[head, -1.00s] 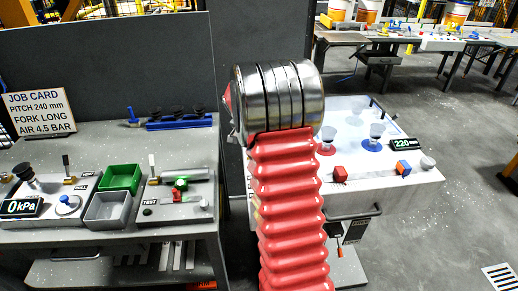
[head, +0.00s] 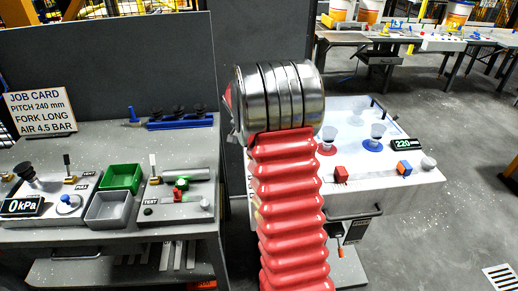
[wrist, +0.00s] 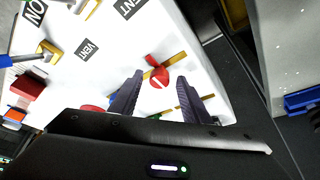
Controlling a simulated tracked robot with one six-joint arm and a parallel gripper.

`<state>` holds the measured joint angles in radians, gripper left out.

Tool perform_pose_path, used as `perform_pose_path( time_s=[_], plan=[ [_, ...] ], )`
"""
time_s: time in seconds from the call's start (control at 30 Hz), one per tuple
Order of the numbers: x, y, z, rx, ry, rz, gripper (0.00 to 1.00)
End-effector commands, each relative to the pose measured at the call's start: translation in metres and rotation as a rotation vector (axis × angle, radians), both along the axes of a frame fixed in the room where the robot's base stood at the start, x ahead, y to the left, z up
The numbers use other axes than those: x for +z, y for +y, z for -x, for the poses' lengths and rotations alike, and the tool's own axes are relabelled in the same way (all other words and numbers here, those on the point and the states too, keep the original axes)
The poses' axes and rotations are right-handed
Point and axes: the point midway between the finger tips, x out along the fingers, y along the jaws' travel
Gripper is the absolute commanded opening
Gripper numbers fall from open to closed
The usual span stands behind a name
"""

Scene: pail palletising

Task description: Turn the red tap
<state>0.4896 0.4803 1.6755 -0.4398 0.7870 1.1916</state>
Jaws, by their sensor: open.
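The red tap (wrist: 158,76) shows in the wrist view, a red handle on a brass pipe that runs across a white panel (wrist: 110,55). My gripper (wrist: 160,79) is open, and its two dark fingers reach toward the tap, one on each side in the picture. I cannot tell whether either finger touches it. In the head view my red ribbed arm and its metal end block the view of my gripper and of this tap.
A second brass pipe lies below the tap, partly behind a finger. A brass fitting with a blue handle (wrist: 46,50) and a red block (wrist: 27,87) are to the left. In the head view, a grey bench (head: 60,150) stands left of the white cart (head: 400,185).

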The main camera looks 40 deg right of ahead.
Motion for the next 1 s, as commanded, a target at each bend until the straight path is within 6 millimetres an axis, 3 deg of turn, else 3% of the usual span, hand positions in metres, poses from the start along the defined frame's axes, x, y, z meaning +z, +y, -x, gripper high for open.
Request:
perform_pose_path(
  time_s=[0.27,0.8,1.0],
  plan=[
    [0.021,0.008,0.001,0.0,-0.003,0.001,0.43],
    [0.106,0.043,0.006,0.001,-0.003,0.001,0.43],
    [0.123,0.051,0.008,0.0,-0.001,0.001,0.43]
  ],
)
